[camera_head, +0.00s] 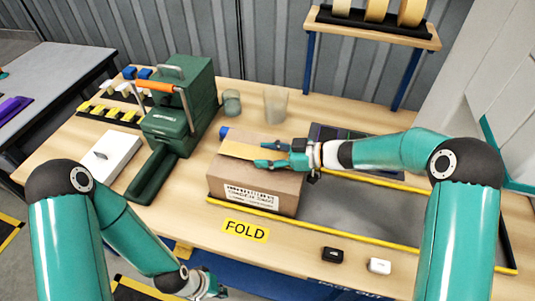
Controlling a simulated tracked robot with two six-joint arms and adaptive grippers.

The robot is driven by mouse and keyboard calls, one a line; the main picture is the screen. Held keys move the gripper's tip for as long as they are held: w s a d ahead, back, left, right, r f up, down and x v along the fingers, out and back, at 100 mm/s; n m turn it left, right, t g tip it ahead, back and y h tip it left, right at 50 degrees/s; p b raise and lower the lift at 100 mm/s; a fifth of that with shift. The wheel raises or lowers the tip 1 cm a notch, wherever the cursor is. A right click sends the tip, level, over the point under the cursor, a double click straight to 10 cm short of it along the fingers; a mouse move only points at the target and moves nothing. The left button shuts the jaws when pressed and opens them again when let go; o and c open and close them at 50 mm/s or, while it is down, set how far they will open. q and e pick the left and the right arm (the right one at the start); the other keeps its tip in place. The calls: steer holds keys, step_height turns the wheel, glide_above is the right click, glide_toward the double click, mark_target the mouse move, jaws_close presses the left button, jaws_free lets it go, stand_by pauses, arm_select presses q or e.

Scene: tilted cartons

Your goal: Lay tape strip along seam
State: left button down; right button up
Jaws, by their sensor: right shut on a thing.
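A brown carton (254,184) with a white printed label stands on the wooden table at the centre. A yellow-tan tape strip (237,150) lies across its top, running from the left side towards my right gripper. My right gripper (264,155) is over the carton's top, its teal fingers shut on the tape strip; they hide that end. I cannot tell whether the strip touches the top all along, and the seam is not clear. My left gripper (214,289) is low at the bottom edge, away from the carton; its fingers are too small to read.
A green tape dispenser (182,110) with an orange handle stands left of the carton, near a white box (110,157). A clear cup (276,105) is behind. A yellow-edged dark tray area (365,213) lies right. A yellow FOLD label (245,230) and small black (333,255) and white items (379,266) are in front.

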steer(key=o, duration=0.8)
steer(key=shift+c, duration=0.2)
steer(key=shift+o, duration=0.2)
steer(key=o, duration=0.3)
steer(key=shift+o, duration=0.2)
steer(key=shift+r, duration=0.1)
step_height(320, 180, up, 7)
steer(key=p, duration=0.6)
steer(key=shift+p, duration=0.35)
steer(key=shift+s, duration=0.1)
